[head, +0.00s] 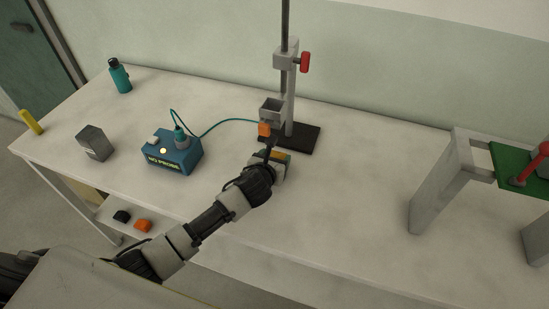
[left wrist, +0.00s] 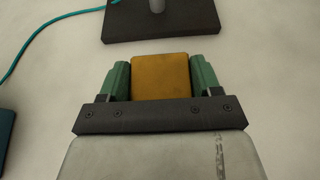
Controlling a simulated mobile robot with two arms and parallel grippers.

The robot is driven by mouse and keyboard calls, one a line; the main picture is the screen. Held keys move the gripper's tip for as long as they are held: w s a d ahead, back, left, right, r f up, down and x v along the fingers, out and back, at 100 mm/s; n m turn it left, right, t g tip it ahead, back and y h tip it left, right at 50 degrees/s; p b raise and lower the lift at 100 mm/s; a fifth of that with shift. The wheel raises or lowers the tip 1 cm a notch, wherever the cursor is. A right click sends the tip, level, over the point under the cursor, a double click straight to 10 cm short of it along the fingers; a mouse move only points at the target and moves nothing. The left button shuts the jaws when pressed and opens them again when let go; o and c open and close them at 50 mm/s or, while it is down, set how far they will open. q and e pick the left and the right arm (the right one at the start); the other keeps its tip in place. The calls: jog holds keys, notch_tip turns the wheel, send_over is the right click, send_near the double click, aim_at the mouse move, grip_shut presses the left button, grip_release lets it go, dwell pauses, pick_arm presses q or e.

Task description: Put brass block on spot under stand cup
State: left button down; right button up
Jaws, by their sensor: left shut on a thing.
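My left gripper (head: 279,157) reaches in beside the near edge of the stand's dark base (head: 303,140). In the left wrist view its green fingers (left wrist: 160,80) are shut on the brass block (left wrist: 160,76), one finger on each side. The block is mostly hidden by the gripper in the head view. The grey stand cup (head: 271,109) is on the stand, with an orange piece (head: 264,129) just below it. The spot under the cup cannot be made out; my gripper and arm cover that area. My right gripper is not in view.
A blue box reading "NO PROBE" (head: 172,156) has a teal cable running toward the stand. A grey block (head: 95,143), a teal bottle (head: 120,76) and a yellow piece (head: 31,122) stand left. A grey frame (head: 436,190) stands right. The tabletop between stand and frame is clear.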

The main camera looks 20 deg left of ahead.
pick_arm(q)
jog(key=shift+w+r, duration=0.1)
jog(key=shift+r, duration=0.05)
jog(key=c, duration=0.6)
grip_release()
jog(key=shift+f, duration=0.25)
jog(key=o, duration=0.4)
jog(key=shift+r, duration=0.1)
jog(key=shift+s+r, duration=0.2)
jog(key=shift+s, duration=0.05)
jog(key=p+v, duration=0.5)
jog(key=v, duration=0.1)
jog(key=shift+w+r, duration=0.1)
jog(key=shift+s+r+p, duration=0.1)
jog(key=shift+s+p, duration=0.45)
jog(key=shift+s, duration=0.1)
